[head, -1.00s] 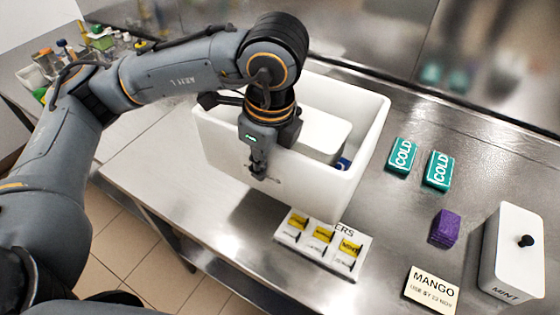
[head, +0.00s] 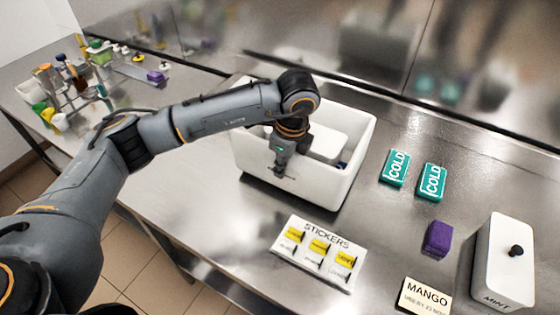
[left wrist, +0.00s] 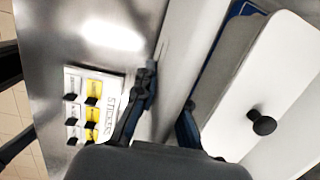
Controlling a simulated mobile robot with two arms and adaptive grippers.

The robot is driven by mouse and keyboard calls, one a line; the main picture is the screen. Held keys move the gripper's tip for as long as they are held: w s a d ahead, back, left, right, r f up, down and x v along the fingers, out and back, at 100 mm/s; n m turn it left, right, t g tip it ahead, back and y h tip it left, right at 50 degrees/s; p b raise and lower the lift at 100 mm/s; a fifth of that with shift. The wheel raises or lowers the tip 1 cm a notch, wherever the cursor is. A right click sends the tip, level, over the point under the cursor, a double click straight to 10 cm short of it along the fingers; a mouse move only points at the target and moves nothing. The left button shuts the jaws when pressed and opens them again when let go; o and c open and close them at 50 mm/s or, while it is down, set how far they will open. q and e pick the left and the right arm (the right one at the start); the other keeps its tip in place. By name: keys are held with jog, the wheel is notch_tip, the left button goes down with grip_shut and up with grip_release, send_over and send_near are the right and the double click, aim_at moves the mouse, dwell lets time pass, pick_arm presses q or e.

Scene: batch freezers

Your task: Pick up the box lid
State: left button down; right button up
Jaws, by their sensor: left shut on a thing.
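A white open box (head: 325,188) stands on the steel counter. My left gripper (head: 280,172) reaches down at its front wall. In the left wrist view the fingers (left wrist: 164,98) lie on either side of the box wall (left wrist: 188,55), shut on it. Inside the box is a white container (head: 328,143); its lid with a black knob shows in the left wrist view (left wrist: 278,88). A little blue shows beside it, mostly hidden. I see no separate lid for the large box. My right gripper is not in view.
A stickers card (head: 318,252) lies in front of the box. To the right are two teal COLD packs (head: 395,168), a purple block (head: 437,239), a MANGO label (head: 427,296) and a white MINT container (head: 503,260). Bottles crowd the far left counter (head: 75,85).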

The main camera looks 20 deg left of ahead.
pick_arm(q)
jog(key=shift+f+p, duration=0.35)
jog(key=shift+f, duration=0.8)
jog(key=c, duration=1.8)
grip_release()
jog(key=shift+f, duration=0.2)
jog(key=o, duration=0.4)
jog(key=shift+s, duration=0.1)
jog(key=shift+r, duration=0.1)
jog(key=shift+r, duration=0.1)
